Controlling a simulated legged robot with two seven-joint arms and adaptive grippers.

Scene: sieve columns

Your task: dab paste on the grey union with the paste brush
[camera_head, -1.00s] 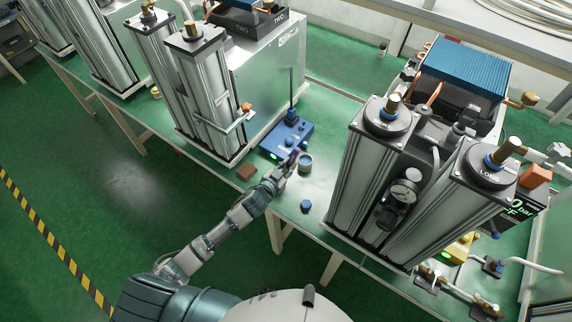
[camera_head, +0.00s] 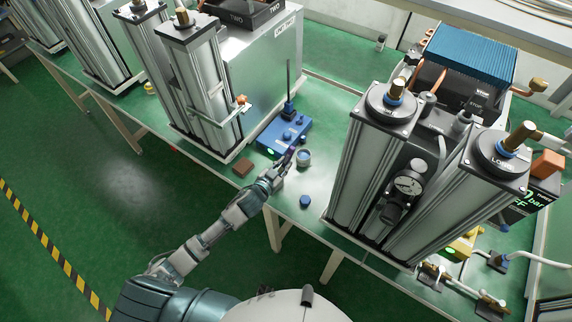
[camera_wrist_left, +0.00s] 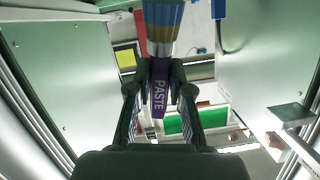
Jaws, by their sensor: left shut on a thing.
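My left gripper (camera_head: 278,174) is shut on the paste brush (camera_head: 291,155). In the left wrist view the gripper (camera_wrist_left: 160,72) pinches the brush's purple handle (camera_wrist_left: 159,88), which reads PASTE. In the head view the brush is small and sits close to the left of the paste pot (camera_head: 304,158); I cannot tell if they touch. I cannot pick out the grey union for sure in either view. My right gripper is not in view.
A blue box (camera_head: 284,138) with a thin upright rod stands just behind the brush. A blue cap (camera_head: 305,201) and a brown block (camera_head: 243,167) lie on the green bench. Tall metal columns stand left (camera_head: 205,90) and right (camera_head: 362,150).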

